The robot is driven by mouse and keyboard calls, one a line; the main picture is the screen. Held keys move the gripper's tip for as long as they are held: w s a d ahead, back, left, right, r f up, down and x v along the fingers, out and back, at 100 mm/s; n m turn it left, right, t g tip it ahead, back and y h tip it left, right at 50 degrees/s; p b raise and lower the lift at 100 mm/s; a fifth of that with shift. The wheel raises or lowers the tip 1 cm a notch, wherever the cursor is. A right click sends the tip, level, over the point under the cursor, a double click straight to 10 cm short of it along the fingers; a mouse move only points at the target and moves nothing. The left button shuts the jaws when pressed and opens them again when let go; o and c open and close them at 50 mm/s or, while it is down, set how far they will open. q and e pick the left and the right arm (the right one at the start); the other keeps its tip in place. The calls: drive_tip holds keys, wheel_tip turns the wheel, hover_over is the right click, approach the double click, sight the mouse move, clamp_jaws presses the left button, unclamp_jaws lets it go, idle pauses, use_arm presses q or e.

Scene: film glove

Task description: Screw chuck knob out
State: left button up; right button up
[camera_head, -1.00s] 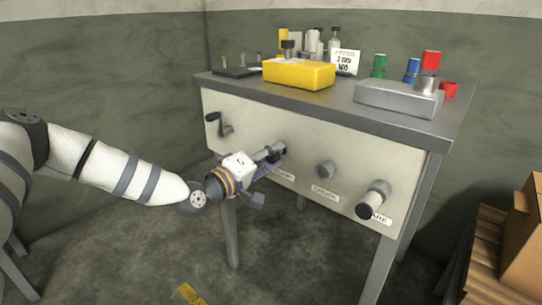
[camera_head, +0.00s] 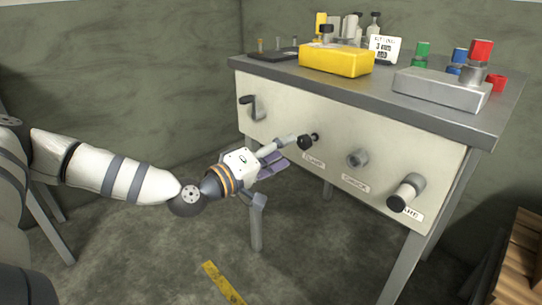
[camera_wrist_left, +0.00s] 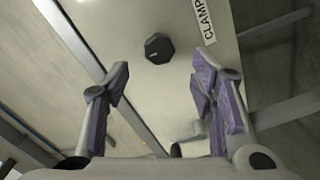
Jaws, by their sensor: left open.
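The chuck knob (camera_head: 357,158) is a short grey round knob on the cream front panel, above a label that appears to read CHUCK (camera_head: 355,181). My left gripper (camera_head: 280,154) is open and empty, pointing at the panel from the left, lower than and apart from the chuck knob. It is closer to the dark clamp knob (camera_head: 307,142). In the left wrist view a black faceted knob (camera_wrist_left: 159,48) beside the CLAMP label (camera_wrist_left: 204,20) lies beyond and between the open purple-padded fingers (camera_wrist_left: 162,78), not touching them. My right gripper is not in view.
A crank handle (camera_head: 252,108) is at the panel's left, and a cylindrical handle (camera_head: 407,192) sticks out at its right. The grey tabletop (camera_head: 385,85) carries a yellow box (camera_head: 336,60), a grey block (camera_head: 440,89) and coloured pieces. Wooden crates stand at lower right.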

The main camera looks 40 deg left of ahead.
use_arm(q)
drive_tip(key=shift+s+a, duration=0.1)
drive_tip(key=shift+s, duration=2.25)
